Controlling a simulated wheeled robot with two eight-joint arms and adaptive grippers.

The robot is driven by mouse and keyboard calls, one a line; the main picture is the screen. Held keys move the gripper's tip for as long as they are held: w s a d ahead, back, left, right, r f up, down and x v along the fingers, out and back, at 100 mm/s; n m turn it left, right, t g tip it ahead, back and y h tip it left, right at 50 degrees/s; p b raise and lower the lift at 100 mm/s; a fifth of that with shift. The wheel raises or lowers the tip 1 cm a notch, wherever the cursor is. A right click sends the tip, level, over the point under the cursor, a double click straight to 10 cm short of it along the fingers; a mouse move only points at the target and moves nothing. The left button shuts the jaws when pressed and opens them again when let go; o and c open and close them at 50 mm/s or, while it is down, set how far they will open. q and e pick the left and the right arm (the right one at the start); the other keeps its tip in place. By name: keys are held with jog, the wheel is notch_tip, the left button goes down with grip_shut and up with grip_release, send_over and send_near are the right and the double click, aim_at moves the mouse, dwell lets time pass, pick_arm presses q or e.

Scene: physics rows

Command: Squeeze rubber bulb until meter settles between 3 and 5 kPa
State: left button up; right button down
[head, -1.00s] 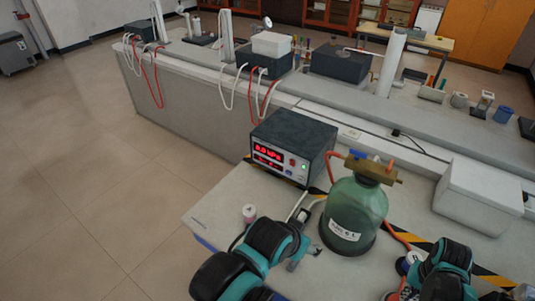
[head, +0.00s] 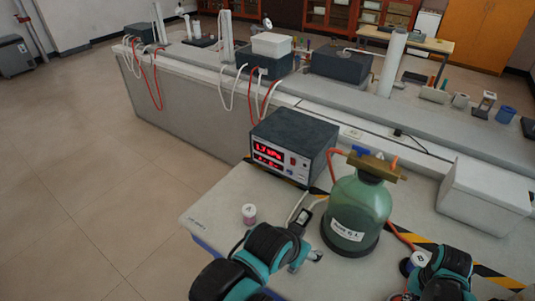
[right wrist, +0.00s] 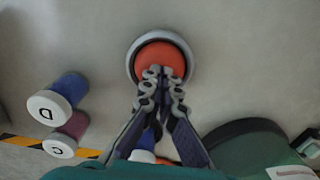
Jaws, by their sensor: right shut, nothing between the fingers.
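The meter (head: 290,145) is a dark box on the bench with red digits that look like 1.7 kPa. The rubber bulb (right wrist: 160,61) is a red-orange dome in a dark ring with a pale rim, seen in the right wrist view. My right gripper (right wrist: 163,76) is shut, its fingertips together over the near part of the bulb and appearing to touch it. Its tips are hidden in the head view. My left gripper (head: 306,260) is low over the bench, left of the green bottle (head: 357,212); its jaw opening is unclear.
An orange tube runs from the meter to the bottle's brass top (head: 376,165). A white box (head: 485,192) is at the right.

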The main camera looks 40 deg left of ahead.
jog(key=shift+r, duration=0.1)
jog(key=shift+r+p, duration=1.2)
jog(key=shift+r, duration=0.45)
jog(key=shift+f, duration=0.15)
jog(key=shift+f+b, duration=1.6)
jog(key=shift+f, duration=0.05)
jog(key=shift+r, duration=0.1)
jog(key=shift+r+p, duration=1.3)
jog(key=shift+r, duration=0.35)
jog(key=shift+f, duration=0.15)
